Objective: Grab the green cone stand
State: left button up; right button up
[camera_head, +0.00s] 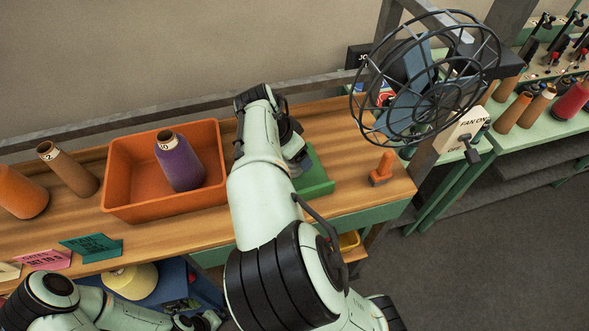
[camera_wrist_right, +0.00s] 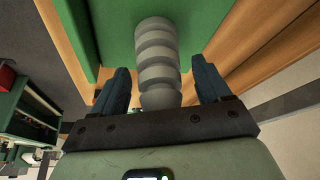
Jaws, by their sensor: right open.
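The green cone stand has a flat green base (camera_head: 318,178) on the wooden bench, partly hidden behind my right arm in the head view. In the right wrist view, its green base (camera_wrist_right: 118,28) fills the upper middle and its grey ribbed post (camera_wrist_right: 157,62) points toward my palm. My right gripper (camera_wrist_right: 160,84) is open, with one dark finger on each side of the post and visible gaps between. In the head view my right gripper (camera_head: 293,150) is mostly hidden by its own wrist. My left gripper (camera_head: 200,321) is low at the bottom edge, its fingers unclear.
An orange bin (camera_head: 125,207) holding a purple cone (camera_head: 180,162) stands left of my right arm. Brown (camera_head: 68,170) and orange (camera_head: 20,192) cones stand farther left. A small orange object (camera_head: 383,168) is right of the stand. A caged fan (camera_head: 425,78) hangs at the upper right.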

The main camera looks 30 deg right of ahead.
grip_shut()
dwell(0.3)
notch_tip(320, 180, up, 20)
dwell(0.4)
